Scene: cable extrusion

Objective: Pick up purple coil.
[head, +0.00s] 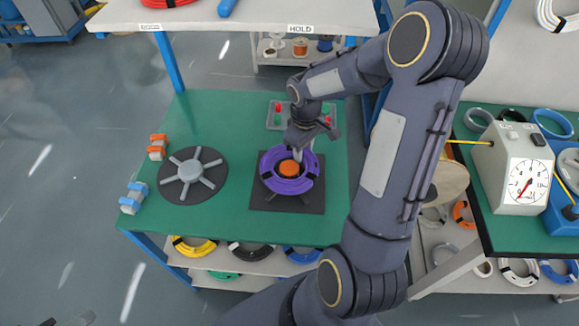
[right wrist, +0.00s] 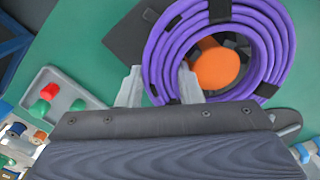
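The purple coil (head: 289,171) with black ties lies around an orange hub (head: 289,168) on a dark square plate (head: 258,196) on the green table. In the right wrist view the purple coil (right wrist: 165,60) fills the upper right, around the orange hub (right wrist: 216,66). My right gripper (head: 304,148) is at the coil's far side, pointing down. In the right wrist view its fingers (right wrist: 159,86) are apart, one outside the coil's band and one on its inner side; contact is unclear. Only small dark parts, probably my left gripper (head: 75,320), show at the bottom left edge.
A tray with red and green buttons (head: 275,115) stands behind. A shelf (head: 230,14) overhangs the back. A gauge (head: 518,170) stands on the right table.

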